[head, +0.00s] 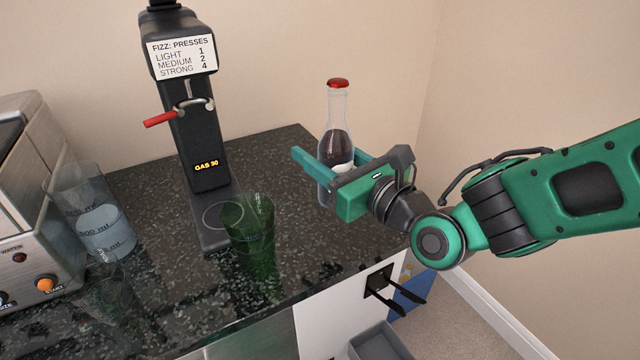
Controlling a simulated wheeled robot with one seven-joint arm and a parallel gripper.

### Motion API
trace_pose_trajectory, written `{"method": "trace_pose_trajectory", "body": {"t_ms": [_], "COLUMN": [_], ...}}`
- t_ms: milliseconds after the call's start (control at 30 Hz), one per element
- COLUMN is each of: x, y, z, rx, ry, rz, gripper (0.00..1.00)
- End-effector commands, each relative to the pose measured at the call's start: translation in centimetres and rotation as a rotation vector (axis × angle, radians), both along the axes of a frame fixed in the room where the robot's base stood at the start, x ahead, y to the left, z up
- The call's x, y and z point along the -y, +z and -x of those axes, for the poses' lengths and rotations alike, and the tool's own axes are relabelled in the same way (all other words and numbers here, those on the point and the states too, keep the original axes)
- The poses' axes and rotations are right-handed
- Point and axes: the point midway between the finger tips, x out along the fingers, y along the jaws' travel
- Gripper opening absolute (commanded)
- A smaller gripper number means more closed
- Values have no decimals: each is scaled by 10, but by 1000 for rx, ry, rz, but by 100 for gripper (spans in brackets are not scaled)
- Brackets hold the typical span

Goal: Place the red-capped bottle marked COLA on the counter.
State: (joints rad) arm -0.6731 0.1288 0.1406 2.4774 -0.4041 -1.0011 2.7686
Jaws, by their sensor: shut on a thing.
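A clear glass bottle with a red cap (337,110) and dark liquid inside stands upright at the right part of the dark speckled counter (285,150). A white label shows in part beside the gripper, but no marking on it can be read. My gripper (316,160) comes in from the right and is shut on the bottle's body, with a teal finger on either side. The bottle's lower part is partly hidden by the gripper. I cannot tell whether its base touches the counter or is slightly above it.
A black fizz machine (195,140) with a red lever and a "GAS 30" display stands left of the bottle. A green glass (250,230) is in front of it. A measuring jug of water (100,225) and a machine with an orange button (30,200) are at left.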

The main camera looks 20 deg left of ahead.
Motion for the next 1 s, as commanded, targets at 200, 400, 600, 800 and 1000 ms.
{"method": "trace_pose_trajectory", "body": {"t_ms": [200, 400, 600, 800, 1000], "x": [-2, -6, -9, -11, -11], "y": [-17, -34, -52, -64, -72], "z": [-28, -56, -87, -108, -113], "rx": [-4, -3, -1, 1, 0], "ry": [-5, -5, -4, -4, -3], "rz": [-1, -1, 0, -2, 0], "gripper": [1, 1, 1, 1, 1]}}
